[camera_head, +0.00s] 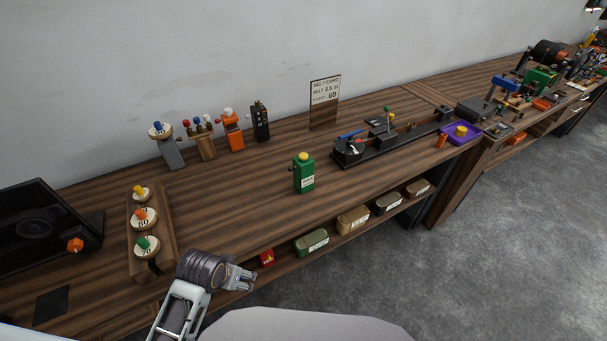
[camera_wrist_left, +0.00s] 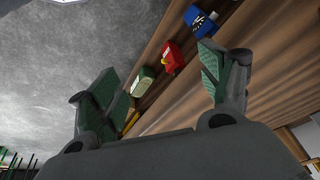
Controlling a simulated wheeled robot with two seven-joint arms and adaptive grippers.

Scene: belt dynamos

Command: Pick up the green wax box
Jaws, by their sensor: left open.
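A low green box (camera_head: 311,241) with a pale label lies on the shelf under the bench's front edge, likely the wax box. In the left wrist view, a green and white box (camera_wrist_left: 143,82) shows between the fingers, farther off; it seems to be the same one. A taller green container (camera_head: 303,174) with a yellow knob and a label stands upright on the bench top. My left gripper (camera_head: 246,278) is open and empty, in front of the shelf, left of and nearer than the low green box. Its two fingers (camera_wrist_left: 160,65) are apart. My right gripper is out of view.
A red box (camera_head: 266,258) sits on the shelf left of the green box; the wrist view also shows a blue box (camera_wrist_left: 200,20). Tan (camera_head: 352,220) and darker boxes (camera_head: 388,203) lie to the right. The bench top overhangs the shelf. The floor (camera_head: 480,240) in front is clear.

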